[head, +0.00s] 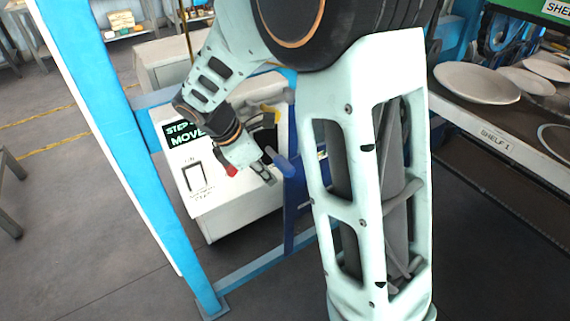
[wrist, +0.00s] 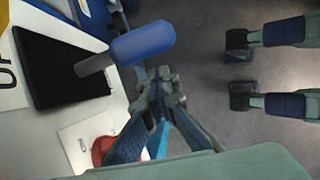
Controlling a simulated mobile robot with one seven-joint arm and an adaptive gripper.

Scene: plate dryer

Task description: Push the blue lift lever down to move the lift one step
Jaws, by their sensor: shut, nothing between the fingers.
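The blue lift lever (head: 287,166) juts out from the right side of the white control box (head: 225,192) in the head view. In the wrist view, its rounded blue handle (wrist: 143,43) sits on a grey shaft coming out of a black panel. My gripper (head: 270,178) is shut and empty, close beside the handle on its left in the head view. In the wrist view the closed fingertips (wrist: 163,82) lie just below the handle in the picture. I cannot tell whether they touch it.
A red button (wrist: 103,150) is close to my fingers. A blue frame post (head: 125,150) stands to the left. Plates (head: 477,83) lie on a shelf to the right.

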